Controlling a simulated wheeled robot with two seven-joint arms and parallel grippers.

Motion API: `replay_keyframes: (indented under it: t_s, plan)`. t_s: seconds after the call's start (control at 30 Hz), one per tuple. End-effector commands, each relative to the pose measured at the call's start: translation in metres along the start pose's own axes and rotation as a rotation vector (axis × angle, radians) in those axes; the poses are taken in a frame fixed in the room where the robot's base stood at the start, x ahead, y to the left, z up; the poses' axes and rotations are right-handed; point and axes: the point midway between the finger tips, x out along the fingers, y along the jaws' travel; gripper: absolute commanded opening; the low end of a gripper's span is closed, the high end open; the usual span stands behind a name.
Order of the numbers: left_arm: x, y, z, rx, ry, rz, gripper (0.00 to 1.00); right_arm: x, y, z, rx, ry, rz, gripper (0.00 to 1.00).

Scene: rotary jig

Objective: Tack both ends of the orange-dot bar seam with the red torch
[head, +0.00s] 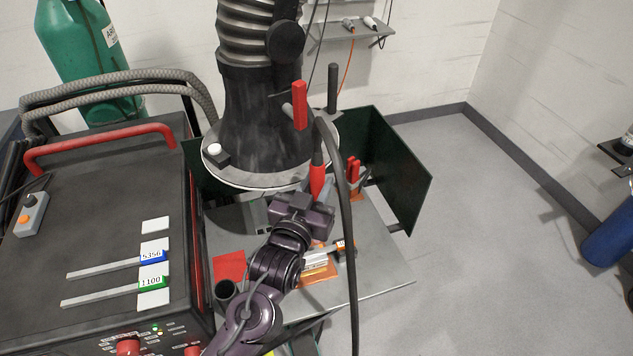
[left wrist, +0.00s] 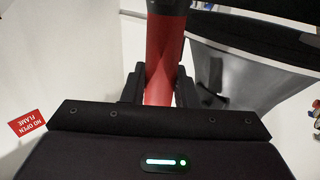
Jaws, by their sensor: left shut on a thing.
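My left gripper (head: 312,203) is in the middle of the head view, above the grey jig table (head: 385,275). It is shut on the red torch (head: 318,172), which stands roughly upright. In the left wrist view the torch's red body (left wrist: 164,62) passes between the two dark fingers, with a black part above. The torch's tip is hidden. A light bar (head: 318,257) lies beside an orange plate (head: 318,273) on the table, partly behind my arm. I cannot make out an orange dot or the seam. My right gripper is out of view.
A dark green screen (head: 400,165) stands behind the table. A large fume hood (head: 262,120) hangs over its back. A black cable (head: 347,220) runs down past my gripper. The welder (head: 100,235) with its red handle stands left.

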Motion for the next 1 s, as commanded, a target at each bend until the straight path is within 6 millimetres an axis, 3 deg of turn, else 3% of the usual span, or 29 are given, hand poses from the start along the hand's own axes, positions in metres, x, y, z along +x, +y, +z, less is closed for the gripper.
replay_keyframes:
  t_s: [0.5,1.0]
  plan:
    - [0.000,0.000,0.039,-0.001,0.004,0.000,0.04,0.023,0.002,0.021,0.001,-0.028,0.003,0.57]
    - [0.000,0.000,0.044,-0.001,0.005,0.000,0.04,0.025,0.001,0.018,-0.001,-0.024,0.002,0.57]
